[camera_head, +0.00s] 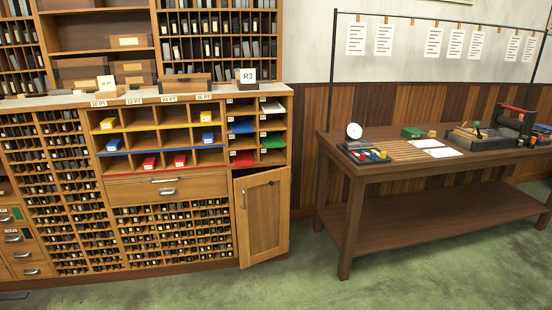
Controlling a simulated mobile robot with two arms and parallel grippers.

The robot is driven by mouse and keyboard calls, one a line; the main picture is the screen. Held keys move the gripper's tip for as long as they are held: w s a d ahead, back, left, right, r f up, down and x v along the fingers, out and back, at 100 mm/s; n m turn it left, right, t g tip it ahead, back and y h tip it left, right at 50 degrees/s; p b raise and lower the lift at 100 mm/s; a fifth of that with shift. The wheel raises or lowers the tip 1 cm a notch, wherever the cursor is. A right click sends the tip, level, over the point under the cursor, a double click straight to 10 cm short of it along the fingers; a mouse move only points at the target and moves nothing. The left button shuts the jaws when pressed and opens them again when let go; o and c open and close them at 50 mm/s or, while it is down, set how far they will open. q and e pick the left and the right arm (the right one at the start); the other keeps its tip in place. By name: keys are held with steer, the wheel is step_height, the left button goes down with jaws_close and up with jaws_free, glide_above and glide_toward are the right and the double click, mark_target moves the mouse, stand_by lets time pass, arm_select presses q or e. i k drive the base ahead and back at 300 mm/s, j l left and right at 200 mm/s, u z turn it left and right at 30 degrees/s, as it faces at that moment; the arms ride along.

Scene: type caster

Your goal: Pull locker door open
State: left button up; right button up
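The wooden locker door (262,214) is at the lower right end of the type cabinet. It stands partly open, its lower edge swung out from the cabinet front, with a dark gap along its left side. The inside of the locker is hidden behind the door. Neither of my grippers shows in the head view.
The large type cabinet (170,187) fills the left with pigeonholes, drawers and coloured compartments. A dark wooden table (420,166) with tools and papers stands to the right. Green floor (300,285) in front of the door is clear.

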mark_target(262, 209)
steer(key=i+l+z, duration=0.25)
steer(key=i, duration=0.4)
steer(key=i+j+z, duration=0.1)
steer(key=i+z, duration=0.15)
steer(key=i, duration=0.4)
